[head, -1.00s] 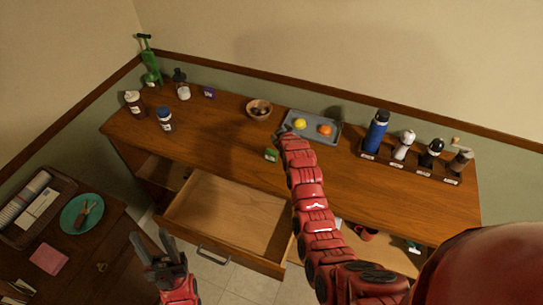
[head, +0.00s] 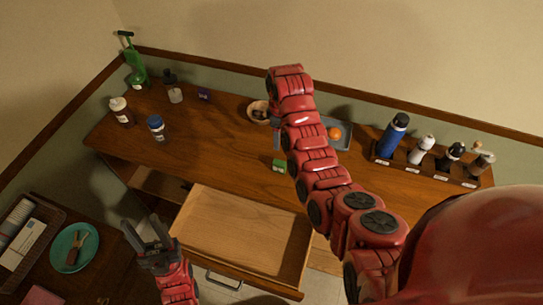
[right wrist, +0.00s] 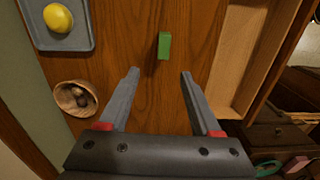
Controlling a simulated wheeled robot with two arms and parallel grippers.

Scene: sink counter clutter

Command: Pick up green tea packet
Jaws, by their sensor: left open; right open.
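The green tea packet (head: 279,164) is a small green box standing on the wooden counter, left of my right arm in the head view. In the right wrist view the packet (right wrist: 164,45) stands beyond my right gripper (right wrist: 160,74), roughly centred between the fingertips' lines. That gripper is open and empty, apart from the packet. In the head view it is mostly hidden by my right arm. My left gripper (head: 142,222) is open and empty, left of the open drawer.
An open, empty drawer (head: 240,235) juts out below the packet. A wooden bowl (right wrist: 77,97) and a grey tray (right wrist: 88,40) with a lemon (right wrist: 58,18) lie nearby. Counter around the packet is clear.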

